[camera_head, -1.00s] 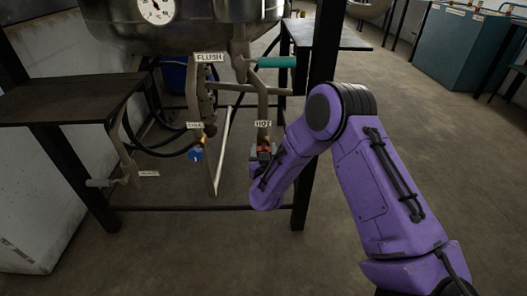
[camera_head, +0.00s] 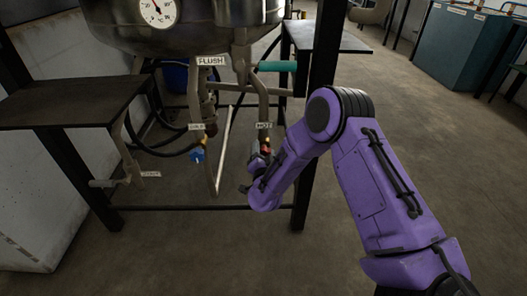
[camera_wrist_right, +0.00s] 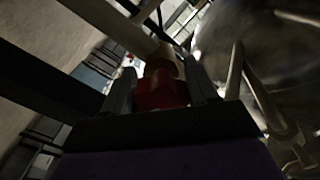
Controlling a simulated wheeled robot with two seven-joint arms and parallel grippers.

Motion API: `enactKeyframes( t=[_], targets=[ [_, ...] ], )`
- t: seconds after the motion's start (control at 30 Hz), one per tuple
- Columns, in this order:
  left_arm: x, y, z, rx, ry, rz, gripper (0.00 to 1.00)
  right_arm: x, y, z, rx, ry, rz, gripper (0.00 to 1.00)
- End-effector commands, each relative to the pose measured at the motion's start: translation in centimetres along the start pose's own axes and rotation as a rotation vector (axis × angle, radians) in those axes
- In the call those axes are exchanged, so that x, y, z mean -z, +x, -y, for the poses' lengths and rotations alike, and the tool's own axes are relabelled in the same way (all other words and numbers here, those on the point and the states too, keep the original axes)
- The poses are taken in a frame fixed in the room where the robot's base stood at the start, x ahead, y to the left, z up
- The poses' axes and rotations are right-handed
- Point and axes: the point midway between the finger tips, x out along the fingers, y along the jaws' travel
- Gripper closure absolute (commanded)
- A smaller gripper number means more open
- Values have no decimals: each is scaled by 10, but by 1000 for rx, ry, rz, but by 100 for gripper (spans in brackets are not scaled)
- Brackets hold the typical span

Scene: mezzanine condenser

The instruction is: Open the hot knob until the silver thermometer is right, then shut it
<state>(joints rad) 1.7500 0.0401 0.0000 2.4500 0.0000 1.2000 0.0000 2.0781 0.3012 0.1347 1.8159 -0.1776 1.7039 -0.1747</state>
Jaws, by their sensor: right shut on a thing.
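The hot knob (camera_head: 266,150) is red and sits under the HOT label (camera_head: 264,126) on a pipe below the steel vessel. My right gripper (camera_head: 258,160) is shut on it. In the right wrist view the red knob (camera_wrist_right: 160,90) lies between the two dark fingers (camera_wrist_right: 163,98). The silver thermometer (camera_head: 158,11) is a round white dial on the vessel, cut off by the top edge. Its dark needle points to the upper left; its numbers are too small to read. My left gripper is out of view.
A blue knob (camera_head: 197,156) hangs left of the red one, under another label. A FLUSH label (camera_head: 211,61) and a teal handle (camera_head: 276,66) are above. A dark shelf (camera_head: 70,103) stands left. A black post (camera_head: 318,110) rises close beside my right arm.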

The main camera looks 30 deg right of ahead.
Motion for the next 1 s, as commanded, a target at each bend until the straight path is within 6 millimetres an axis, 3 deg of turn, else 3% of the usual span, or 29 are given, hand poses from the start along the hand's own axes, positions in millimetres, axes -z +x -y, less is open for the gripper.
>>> enactKeyframes(
  t=[1.0],
  targets=[
    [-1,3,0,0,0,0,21,0,-1,3,-4,932,3,72]
  ],
)
